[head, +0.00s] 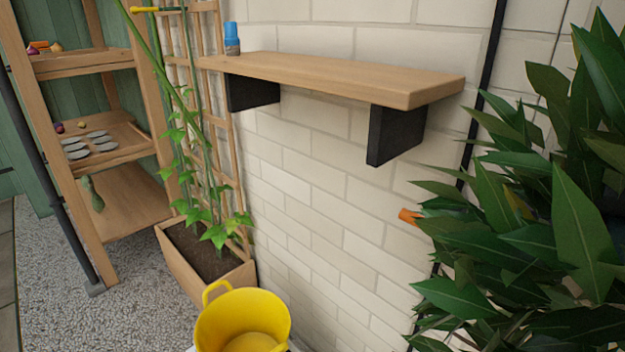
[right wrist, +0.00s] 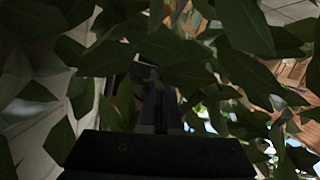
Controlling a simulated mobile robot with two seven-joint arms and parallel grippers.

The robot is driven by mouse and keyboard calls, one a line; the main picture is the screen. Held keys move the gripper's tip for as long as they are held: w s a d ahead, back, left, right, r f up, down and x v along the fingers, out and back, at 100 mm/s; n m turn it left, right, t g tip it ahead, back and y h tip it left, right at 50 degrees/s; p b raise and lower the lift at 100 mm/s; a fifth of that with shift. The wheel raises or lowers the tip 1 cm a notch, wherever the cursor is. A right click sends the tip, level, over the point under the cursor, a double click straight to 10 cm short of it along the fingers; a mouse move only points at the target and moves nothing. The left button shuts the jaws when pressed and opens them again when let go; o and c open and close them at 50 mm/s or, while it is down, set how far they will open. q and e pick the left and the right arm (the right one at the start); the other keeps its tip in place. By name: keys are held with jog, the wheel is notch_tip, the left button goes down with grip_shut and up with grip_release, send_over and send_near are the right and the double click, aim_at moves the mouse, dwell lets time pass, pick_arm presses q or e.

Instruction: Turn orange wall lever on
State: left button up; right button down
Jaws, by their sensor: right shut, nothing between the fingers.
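The orange wall lever (head: 408,216) shows as a small orange tip at the wall in the head view, at the left edge of a leafy plant. The rest of it is hidden behind the leaves. My right gripper (right wrist: 162,105) is dark in the right wrist view, shut and empty, with leaves all around it. I cannot make out the lever in that view. The head view shows neither gripper, so the right gripper's distance from the lever cannot be told.
The large leafy plant (head: 570,220) fills the right side. A wooden wall shelf (head: 340,78) holds a blue-capped bottle (head: 231,40). A yellow bucket (head: 243,322) stands below, near a planter (head: 207,268) with a climbing plant. A wooden rack (head: 120,160) stands at the left.

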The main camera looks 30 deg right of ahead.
dwell(0.3)
jog(key=b, duration=0.7)
send_over(426, 222)
notch_tip(426, 222, down, 3)
notch_tip(426, 222, down, 2)
jog(key=shift+a+f+b, duration=0.1)
jog(key=shift+f+b, duration=0.15)
jog(key=shift+b, duration=0.85)
jog(key=shift+f, duration=0.45)
jog(key=shift+r, duration=0.1)
